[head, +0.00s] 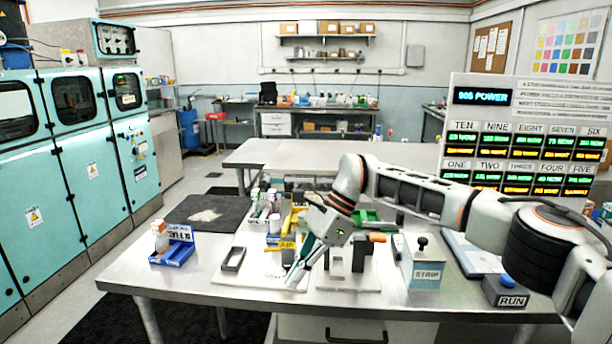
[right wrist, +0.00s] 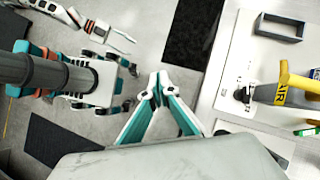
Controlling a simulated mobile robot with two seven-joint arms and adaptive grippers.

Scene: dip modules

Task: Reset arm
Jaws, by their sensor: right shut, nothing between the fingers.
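My right arm comes in from the right in the head view and reaches over the table (head: 300,305). My right gripper (head: 297,272) points down near the table's front, left of a white stand (head: 348,280). In the right wrist view its teal fingers (right wrist: 158,80) meet at the tips with nothing between them. There the tips appear over the floor beside the table edge.
A dark open frame (head: 233,259) lies left of the gripper. A blue holder (head: 174,252) is farther left. A yellow AIR tool (right wrist: 285,90) lies close by. The STRIP box (head: 424,272) and RUN button box (head: 506,291) stand right. A display panel (head: 525,135) rises behind.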

